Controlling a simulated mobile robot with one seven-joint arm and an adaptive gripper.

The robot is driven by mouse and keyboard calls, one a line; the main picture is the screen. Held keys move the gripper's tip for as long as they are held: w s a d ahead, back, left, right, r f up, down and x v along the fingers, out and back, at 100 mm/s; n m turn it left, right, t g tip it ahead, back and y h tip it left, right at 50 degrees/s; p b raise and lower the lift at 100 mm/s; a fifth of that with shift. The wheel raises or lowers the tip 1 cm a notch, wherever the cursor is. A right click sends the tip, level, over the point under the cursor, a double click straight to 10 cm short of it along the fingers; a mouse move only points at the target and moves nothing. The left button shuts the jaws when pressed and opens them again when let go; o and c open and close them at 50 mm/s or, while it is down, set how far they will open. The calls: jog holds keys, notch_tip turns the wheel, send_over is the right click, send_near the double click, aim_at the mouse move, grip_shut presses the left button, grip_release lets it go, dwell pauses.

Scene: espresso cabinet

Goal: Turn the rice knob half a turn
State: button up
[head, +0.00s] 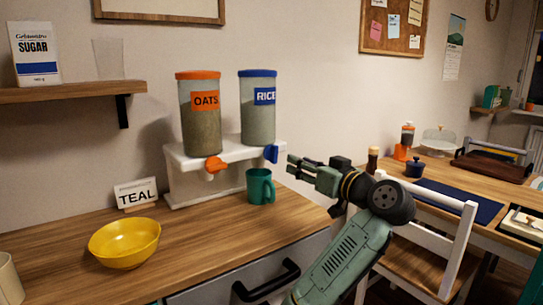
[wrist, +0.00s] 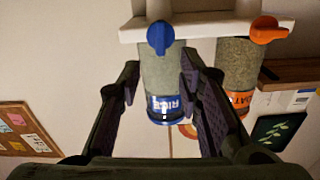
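The rice dispenser (head: 258,107) has a blue lid and a blue label, and stands on a white stand (head: 188,166). Its blue rice knob (head: 271,154) is at the stand's front, below the canister. My gripper (head: 291,165) is just right of the knob, apart from it in the head view. In the wrist view, which looks upside down, the open gripper (wrist: 160,72) has nothing between its fingers. The blue knob (wrist: 159,37) appears centred just beyond the fingertips, with its handle pointing along the picture's vertical.
The oats dispenser (head: 200,112) with its orange knob (head: 215,165) stands left of the rice. A teal mug (head: 260,186) is below the rice knob. A white chair (head: 429,240) stands at right.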

aim_at(276, 153)
jog(key=p+x, duration=0.2)
jog(key=x, duration=0.7)
jog(key=shift+w+a, duration=0.1)
jog(key=shift+a, duration=0.05)
jog(key=shift+c, duration=0.2)
grip_shut()
